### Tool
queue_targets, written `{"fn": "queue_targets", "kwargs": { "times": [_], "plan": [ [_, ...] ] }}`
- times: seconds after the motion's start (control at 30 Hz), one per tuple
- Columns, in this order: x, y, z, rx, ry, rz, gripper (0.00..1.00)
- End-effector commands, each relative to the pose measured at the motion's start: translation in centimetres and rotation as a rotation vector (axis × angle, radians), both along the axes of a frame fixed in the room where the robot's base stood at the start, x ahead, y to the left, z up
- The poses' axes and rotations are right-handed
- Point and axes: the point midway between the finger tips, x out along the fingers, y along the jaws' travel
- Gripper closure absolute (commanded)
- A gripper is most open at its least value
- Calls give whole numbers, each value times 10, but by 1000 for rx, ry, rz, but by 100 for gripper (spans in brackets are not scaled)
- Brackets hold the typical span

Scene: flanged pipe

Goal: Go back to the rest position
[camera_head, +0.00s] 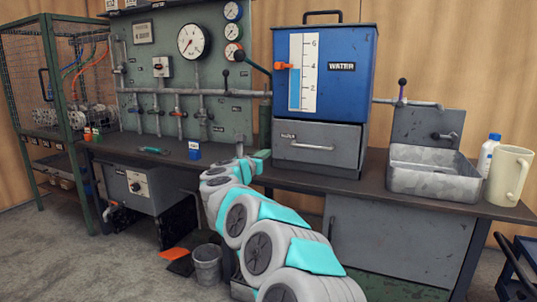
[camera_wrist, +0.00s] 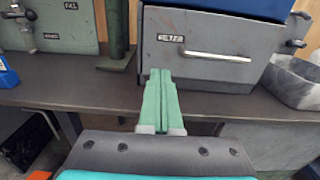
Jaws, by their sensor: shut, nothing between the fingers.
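My gripper (camera_wrist: 160,76) shows in the wrist view with its two green fingers together and nothing between them. The fingers point at the front of the grey drawer (camera_wrist: 205,55) below the blue water tank and appear over the front part of the workbench (camera_wrist: 60,90). In the head view my arm reaches up from the bottom to the bench edge, left of the drawer (camera_head: 318,137). The fingers are small and hard to make out there. Whether they touch the drawer or bench cannot be told.
The blue water tank (camera_head: 350,75) stands on the drawer unit. A metal sink (camera_head: 437,180), a cream jug (camera_head: 508,178) and a white bottle (camera_head: 488,152) are at the right. A gauge panel (camera_head: 150,60) and wire cage (camera_head: 25,75) are at the left. A bucket (camera_head: 207,262) stands on the floor.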

Motion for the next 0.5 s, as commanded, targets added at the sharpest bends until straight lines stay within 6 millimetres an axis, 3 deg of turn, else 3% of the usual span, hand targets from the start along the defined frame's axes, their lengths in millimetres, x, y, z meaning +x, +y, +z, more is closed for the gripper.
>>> {"fn": "queue_targets", "kwargs": {
  "times": [0.17, 0.27, 0.37, 0.5],
  "plan": [
    [-8, 2, 4, -5, -1, 6, 100],
    [-8, 10, 19, -60, 7, 69, 100],
    [-11, 25, 48, -190, 19, 201, 100],
    [-37, 58, 91, -497, 24, 454, 100]
  ]
}}
